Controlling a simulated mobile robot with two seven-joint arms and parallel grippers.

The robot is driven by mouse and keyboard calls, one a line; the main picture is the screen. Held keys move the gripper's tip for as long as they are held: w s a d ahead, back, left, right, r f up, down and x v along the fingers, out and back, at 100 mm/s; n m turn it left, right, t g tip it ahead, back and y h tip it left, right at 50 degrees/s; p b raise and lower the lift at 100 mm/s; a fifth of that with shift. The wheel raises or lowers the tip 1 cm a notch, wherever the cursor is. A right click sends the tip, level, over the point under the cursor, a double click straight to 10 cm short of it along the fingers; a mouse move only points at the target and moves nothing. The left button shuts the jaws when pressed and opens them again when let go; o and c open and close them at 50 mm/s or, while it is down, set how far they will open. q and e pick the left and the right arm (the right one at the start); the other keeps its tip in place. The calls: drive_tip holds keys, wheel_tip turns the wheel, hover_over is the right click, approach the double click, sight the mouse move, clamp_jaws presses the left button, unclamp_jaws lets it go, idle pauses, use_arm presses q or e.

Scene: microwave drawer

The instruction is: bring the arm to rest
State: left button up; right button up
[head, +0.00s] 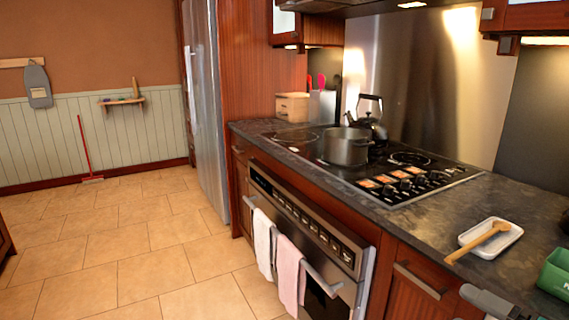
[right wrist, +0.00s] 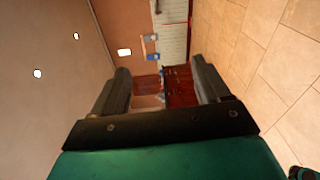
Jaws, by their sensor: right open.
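My right gripper (right wrist: 160,70) shows in the right wrist view, its two dark fingers wide apart with nothing between them. It points across open room, with a wall, the tiled floor and distant red-brown cabinets (right wrist: 182,88) beyond; the picture is turned on its side. A grey part (head: 492,304) juts in at the bottom edge of the head view; I cannot tell what it belongs to. My left gripper is not in view.
A dark counter (head: 420,215) holds a pot (head: 345,148), a kettle (head: 370,122), a wooden spoon (head: 478,242) on a white dish (head: 505,246), and a green object (head: 554,273). Towels (head: 290,270) hang on the oven handle. The tiled floor (head: 120,240) at left is clear.

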drive_tip(key=s+a+f+m+h+p, duration=0.1)
drive_tip(key=s+f+m+h, duration=0.15)
drive_tip(key=f+m, duration=0.3)
drive_tip(key=s+a+f+m+h, duration=0.1)
drive_tip(key=s+f+m+h, duration=0.1)
drive_tip(key=f+m+h, duration=0.4)
drive_tip(key=s+a+f+m+g, duration=0.2)
drive_tip(key=s+a+f+m, duration=0.1)
drive_tip(key=a+f+m, duration=0.1)
drive_tip(key=s+a+f+m+g+y+p, duration=0.1)
drive_tip(key=s+a+f+m+g, duration=0.1)
drive_tip(key=a+m, duration=0.5)
wheel_tip(320, 180, down, 3)
drive_tip(key=shift+s+a+r, duration=0.15)
drive_tip(key=shift+s+a, duration=0.4)
drive_tip(key=shift+s, duration=0.35)
